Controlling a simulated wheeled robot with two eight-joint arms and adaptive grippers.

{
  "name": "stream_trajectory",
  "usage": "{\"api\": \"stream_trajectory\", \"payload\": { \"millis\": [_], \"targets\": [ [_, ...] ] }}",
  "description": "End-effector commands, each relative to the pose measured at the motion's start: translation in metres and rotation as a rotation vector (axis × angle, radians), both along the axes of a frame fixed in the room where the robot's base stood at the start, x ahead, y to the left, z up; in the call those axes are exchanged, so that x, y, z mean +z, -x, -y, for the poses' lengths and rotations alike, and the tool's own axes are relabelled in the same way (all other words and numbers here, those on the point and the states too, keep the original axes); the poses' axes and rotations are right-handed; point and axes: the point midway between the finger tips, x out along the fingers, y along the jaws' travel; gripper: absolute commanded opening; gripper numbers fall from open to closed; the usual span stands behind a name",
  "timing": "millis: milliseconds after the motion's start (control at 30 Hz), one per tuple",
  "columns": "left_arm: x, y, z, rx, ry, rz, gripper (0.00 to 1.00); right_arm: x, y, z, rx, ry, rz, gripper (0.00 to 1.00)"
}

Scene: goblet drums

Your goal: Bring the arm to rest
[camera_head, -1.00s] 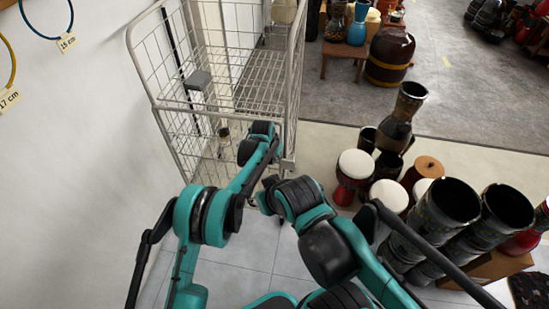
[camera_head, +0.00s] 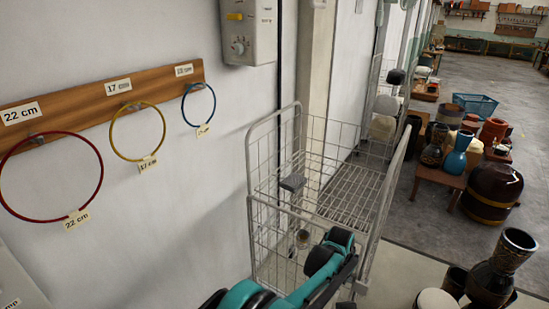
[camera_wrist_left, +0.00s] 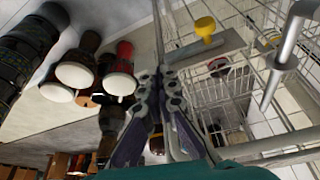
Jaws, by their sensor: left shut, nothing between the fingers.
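My left gripper (camera_wrist_left: 167,74) shows in the left wrist view with its fingers shut together and nothing between them. It points toward the wire cage trolley (camera_wrist_left: 268,146); whether it touches the wires I cannot tell. In the head view my teal and black left arm (camera_head: 335,262) reaches from the bottom edge up to the front of the trolley (camera_head: 352,194). The left fingers cannot be made out there. My right gripper is in neither view.
Red (camera_head: 101,172), yellow (camera_head: 163,126) and blue (camera_head: 214,101) rings hang on a wall board at left. A grey control box (camera_head: 249,32) is above. Goblet drums (camera_head: 489,284) stand at lower right.

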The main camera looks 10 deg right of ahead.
Motion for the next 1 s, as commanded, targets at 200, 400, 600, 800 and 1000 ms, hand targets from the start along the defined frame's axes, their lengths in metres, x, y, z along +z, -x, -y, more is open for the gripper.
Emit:
{"api": "stream_trajectory", "payload": {
  "millis": [200,400,600,800,1000],
  "targets": [
    [0.063,-0.014,-0.071,0.111,0.017,0.023,0.0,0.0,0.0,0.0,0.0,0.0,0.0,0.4],
    [0.137,-0.005,-0.179,0.274,0.041,0.059,0.0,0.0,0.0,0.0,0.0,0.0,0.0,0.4],
    [0.186,0.033,-0.283,0.436,0.064,0.101,0.0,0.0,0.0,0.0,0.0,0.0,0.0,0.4],
    [0.207,0.092,-0.372,0.595,0.083,0.144,0.0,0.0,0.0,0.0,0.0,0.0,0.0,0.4],
    [0.2,0.16,-0.442,0.75,0.101,0.19,0.0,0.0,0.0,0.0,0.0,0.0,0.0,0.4]
  ]
}}
